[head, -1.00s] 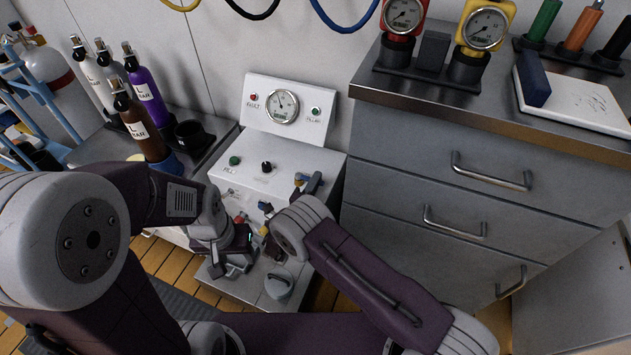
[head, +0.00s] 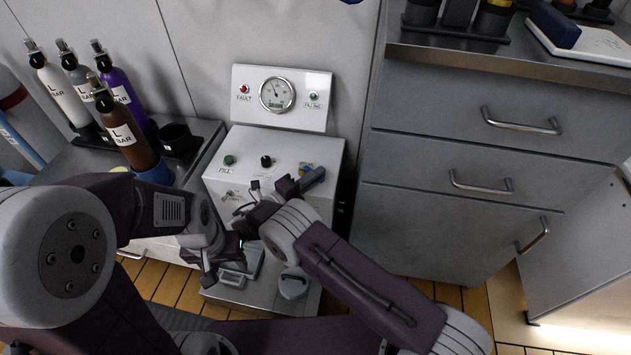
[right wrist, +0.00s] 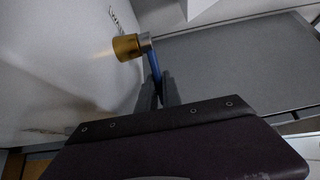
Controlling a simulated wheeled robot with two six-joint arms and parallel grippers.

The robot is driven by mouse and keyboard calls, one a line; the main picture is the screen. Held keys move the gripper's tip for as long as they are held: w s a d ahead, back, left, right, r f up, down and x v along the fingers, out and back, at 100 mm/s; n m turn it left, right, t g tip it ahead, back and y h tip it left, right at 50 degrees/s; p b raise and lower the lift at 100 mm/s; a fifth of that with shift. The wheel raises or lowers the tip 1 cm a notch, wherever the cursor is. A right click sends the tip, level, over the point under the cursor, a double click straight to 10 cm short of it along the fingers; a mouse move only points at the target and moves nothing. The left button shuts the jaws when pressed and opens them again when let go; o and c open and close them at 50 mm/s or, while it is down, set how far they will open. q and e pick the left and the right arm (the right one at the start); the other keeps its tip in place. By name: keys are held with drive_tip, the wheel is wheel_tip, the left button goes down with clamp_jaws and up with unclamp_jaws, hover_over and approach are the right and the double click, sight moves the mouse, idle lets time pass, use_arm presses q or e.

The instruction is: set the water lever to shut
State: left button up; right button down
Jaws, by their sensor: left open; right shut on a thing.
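The water lever is a blue handle on a brass valve body (right wrist: 128,47), at the right side of the white fill panel (head: 262,150). In the right wrist view the blue lever (right wrist: 154,66) runs from the valve's metal collar down between my fingers. My right gripper (right wrist: 159,92) is shut on the lever's lower end. In the head view my right gripper (head: 298,184) reaches the panel's right edge and partly hides the lever. My left gripper (head: 205,268) is open, low in front of the panel, apart from the lever.
A gauge (head: 277,94) stands on the panel's upright back, between the fault and filling lamps. Several bottles (head: 128,135) stand at the left. A grey drawer cabinet (head: 440,150) closes off the right side. A grey lidded pot (head: 293,284) sits below the panel.

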use_arm(q)
drive_tip(key=shift+a+f, duration=0.1)
drive_tip(key=shift+f, duration=0.4)
use_arm(e)
drive_tip(key=shift+s+f+m+g+h, duration=0.1)
drive_tip(key=shift+m+g+h, duration=0.2)
drive_tip(key=shift+g, duration=0.1)
drive_tip(key=c, duration=1.5)
unclamp_jaws()
drive_tip(key=shift+a, duration=0.1)
use_arm(q)
drive_tip(key=shift+r, duration=0.1)
